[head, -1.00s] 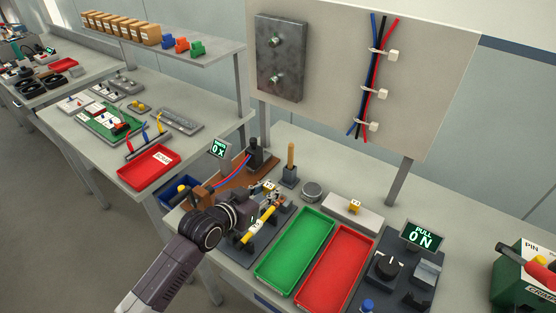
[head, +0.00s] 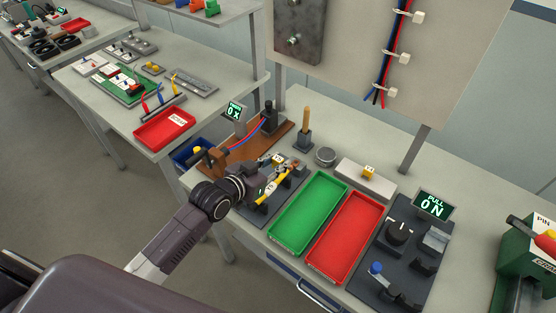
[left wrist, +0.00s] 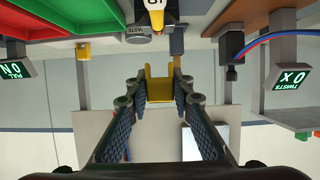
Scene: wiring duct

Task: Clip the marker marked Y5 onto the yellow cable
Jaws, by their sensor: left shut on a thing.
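My left gripper (left wrist: 160,95) is shut on a yellow U-shaped marker (left wrist: 159,86), held between its fingertips in the left wrist view. No lettering on this marker can be read. In the head view, the left gripper (head: 268,184) is over the dark fixture by the yellow cable (head: 264,192) and partly covers it. Whether the marker touches the cable cannot be told. Another yellow marker (head: 369,171) stands on a pale block right of the fixture. A yellow piece with a white lettered face (left wrist: 155,12) shows at the top of the left wrist view. My right gripper is not in view.
A green tray (head: 284,238) and a red tray (head: 318,256) lie right of the fixture. A brown board (head: 240,152) with a black post (head: 269,117) and red and blue wires is behind. A wooden-handled tool (head: 306,118) stands upright near the gripper.

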